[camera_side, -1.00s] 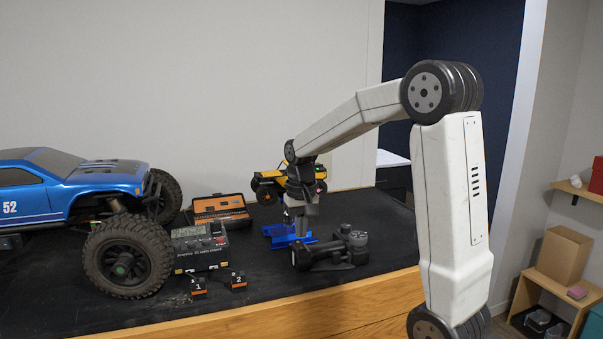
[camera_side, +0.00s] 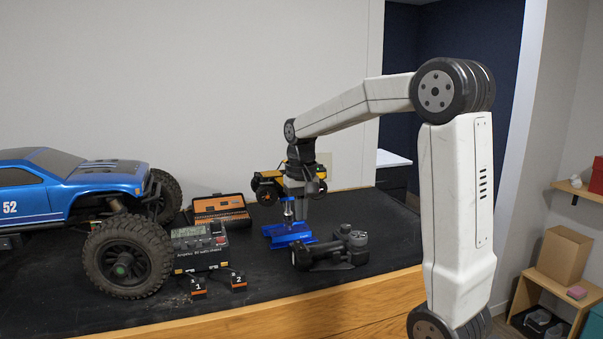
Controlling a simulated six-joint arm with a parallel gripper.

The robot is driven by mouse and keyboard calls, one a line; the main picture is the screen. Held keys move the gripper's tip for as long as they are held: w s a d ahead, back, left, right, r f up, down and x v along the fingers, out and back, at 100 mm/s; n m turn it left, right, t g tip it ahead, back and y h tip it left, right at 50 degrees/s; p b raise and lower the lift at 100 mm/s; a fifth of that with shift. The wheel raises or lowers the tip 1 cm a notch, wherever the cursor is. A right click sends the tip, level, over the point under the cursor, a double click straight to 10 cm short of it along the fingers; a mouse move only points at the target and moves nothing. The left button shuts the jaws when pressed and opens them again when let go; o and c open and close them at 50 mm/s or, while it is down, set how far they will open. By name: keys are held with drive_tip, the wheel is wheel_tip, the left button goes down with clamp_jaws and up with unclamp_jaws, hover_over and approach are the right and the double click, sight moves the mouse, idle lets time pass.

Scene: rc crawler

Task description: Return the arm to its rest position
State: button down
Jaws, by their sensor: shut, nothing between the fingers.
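My arm reaches in from the right and bends down over the black-topped bench (camera_side: 380,220). My gripper (camera_side: 302,215) points down above and beside a blue stand (camera_side: 288,235), in front of a small yellow crawler (camera_side: 268,184). The gripper is shut and holds nothing; its fingertips are small and partly hard to make out. A silver upright part (camera_side: 288,208) rises from the blue stand next to the gripper.
A large blue truck (camera_side: 70,190) fills the left. A charger (camera_side: 200,246), two small numbered blocks (camera_side: 218,287) and an orange tool case (camera_side: 220,208) lie right of it. A dark grey device (camera_side: 330,252) is near the front edge. Space above the bench is clear.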

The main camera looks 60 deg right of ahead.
drive_tip(key=w+a+f+n+t, duration=0.2)
drive_tip(key=w+a, duration=0.1)
drive_tip(key=a, duration=0.2)
drive_tip(key=w+a+f+n+t, duration=0.2)
drive_tip(key=w+a+f+n, duration=0.1)
drive_tip(key=a, duration=0.3)
drive_tip(key=w+a+f+n+t, duration=0.2)
drive_tip(key=w+a, duration=0.1)
drive_tip(key=a, duration=0.3)
drive_tip(key=shift+w+f+n, duration=0.1)
drive_tip(key=shift+f+n, duration=0.15)
drive_tip(key=shift+n, duration=0.55)
drive_tip(key=s+a+f, duration=0.2)
drive_tip(key=s+f, duration=0.1)
drive_tip(key=shift+s+a+f, duration=0.1)
drive_tip(key=shift+s+a, duration=0.05)
drive_tip(key=s+f+g, duration=0.3)
drive_tip(key=s+f, duration=0.3)
drive_tip(key=s, duration=0.4)
drive_tip(key=shift+a, duration=0.1)
